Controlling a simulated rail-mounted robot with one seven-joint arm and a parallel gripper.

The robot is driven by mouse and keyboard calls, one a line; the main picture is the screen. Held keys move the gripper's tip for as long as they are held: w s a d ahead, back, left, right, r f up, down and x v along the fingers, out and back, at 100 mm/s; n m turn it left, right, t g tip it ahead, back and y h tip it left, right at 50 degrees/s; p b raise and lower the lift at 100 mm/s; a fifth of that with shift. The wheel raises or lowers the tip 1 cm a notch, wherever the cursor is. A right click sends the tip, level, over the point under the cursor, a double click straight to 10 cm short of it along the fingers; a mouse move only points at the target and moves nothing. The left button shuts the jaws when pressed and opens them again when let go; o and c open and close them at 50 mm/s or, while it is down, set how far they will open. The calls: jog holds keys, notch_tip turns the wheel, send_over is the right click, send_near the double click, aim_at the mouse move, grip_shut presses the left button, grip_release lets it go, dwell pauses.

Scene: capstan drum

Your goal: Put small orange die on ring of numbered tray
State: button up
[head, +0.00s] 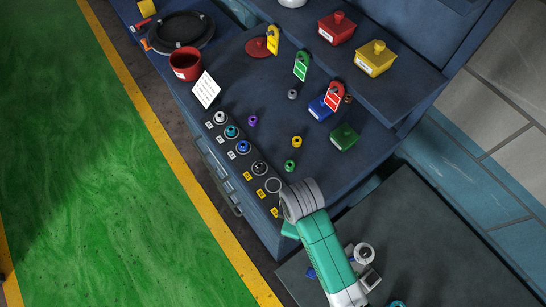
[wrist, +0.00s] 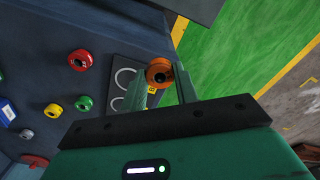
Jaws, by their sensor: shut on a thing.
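The small orange die (wrist: 158,70) is a short round piece with a dark hole, held between the fingertips of my gripper (wrist: 167,80) in the wrist view. The die and fingertips are hidden in the head view behind my wrist. The numbered tray (head: 249,158) runs along the bench's front edge, with several round pieces on its rings and yellow and white labels beside them. An empty ring (head: 273,185) shows just left of my wrist. In the wrist view the tray (wrist: 129,63) lies beyond and left of the die, with two pale rings; the die appears apart from it.
Small green (head: 290,166), yellow (head: 297,141) and purple (head: 253,120) pieces stand loose on the bench. A red piece (wrist: 80,60) shows in the wrist view. A red pot (head: 186,65) and a white card (head: 206,90) stand farther back. A lidded green box (head: 343,137) stands to the right.

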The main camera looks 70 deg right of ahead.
send_over(273, 185)
jog(key=shift+s+a+f+p, duration=0.25)
jog(key=shift+a+f+p, duration=0.05)
jog(key=shift+f, duration=0.3)
jog(key=shift+w+d+f, duration=0.1)
jog(key=shift+d+f, duration=0.05)
jog(key=shift+f, duration=0.75)
jog(key=shift+w+d+f, duration=0.1)
jog(key=shift+f, duration=0.75)
jog(key=shift+f, duration=0.15)
jog(key=o, duration=1.1)
jog(key=shift+c, duration=0.2)
notch_tip(273, 185, up, 12)
jog(key=shift+r, duration=0.2)
